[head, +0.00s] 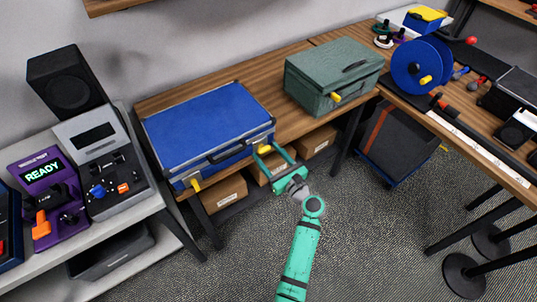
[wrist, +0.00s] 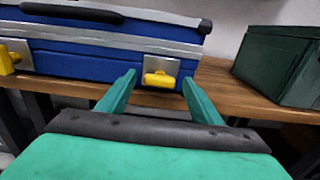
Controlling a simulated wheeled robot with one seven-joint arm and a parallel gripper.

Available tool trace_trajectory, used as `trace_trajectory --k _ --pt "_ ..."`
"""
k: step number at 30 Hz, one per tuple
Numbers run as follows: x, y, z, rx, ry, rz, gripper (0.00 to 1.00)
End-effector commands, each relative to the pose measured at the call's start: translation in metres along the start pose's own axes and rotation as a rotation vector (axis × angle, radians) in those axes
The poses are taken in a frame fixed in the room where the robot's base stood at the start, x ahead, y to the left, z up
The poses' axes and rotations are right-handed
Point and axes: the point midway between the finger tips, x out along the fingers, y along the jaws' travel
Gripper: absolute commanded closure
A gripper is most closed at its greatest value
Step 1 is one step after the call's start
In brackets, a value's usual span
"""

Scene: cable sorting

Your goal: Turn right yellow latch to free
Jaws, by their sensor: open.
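A closed blue case (head: 205,125) with silver edges and a dark handle lies on the wooden table. Its right yellow latch (head: 264,149) is on the front face near the right corner. In the wrist view the right latch (wrist: 158,79) lies about horizontal on a silver plate. The left yellow latch (head: 195,185) is at the other end of the front; part of it shows in the wrist view (wrist: 8,60). My gripper (head: 273,155) is open and empty. In the wrist view its fingers (wrist: 158,82) stand either side of the right latch, seemingly short of it.
A green box (head: 334,77) with its own yellow latch stands on the table right of the case. Cardboard boxes (head: 217,191) sit under the table. The wooden table top (head: 290,122) is bare between case and green box.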

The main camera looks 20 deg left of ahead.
Motion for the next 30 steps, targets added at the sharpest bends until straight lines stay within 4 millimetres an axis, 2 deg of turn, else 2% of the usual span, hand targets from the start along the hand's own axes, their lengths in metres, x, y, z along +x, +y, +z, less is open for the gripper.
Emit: trace_trajectory --k 7,8,12,13,23,30 --pt "0.0008 0.0 0.0001 0.0 0.0 0.0 0.41" --pt "0.0007 0.0 0.0001 0.0 0.0 0.0 0.45" --pt "0.0006 0.0 0.0002 0.0 0.0 0.0 0.79" --pt "0.0005 0.0 0.0002 -0.001 0.0 0.0 0.82" --pt "0.0005 0.0001 0.0002 -0.036 0.0 0.0 0.82" --pt "0.0007 0.0008 0.0002 -0.169 0.0 0.0 0.82"
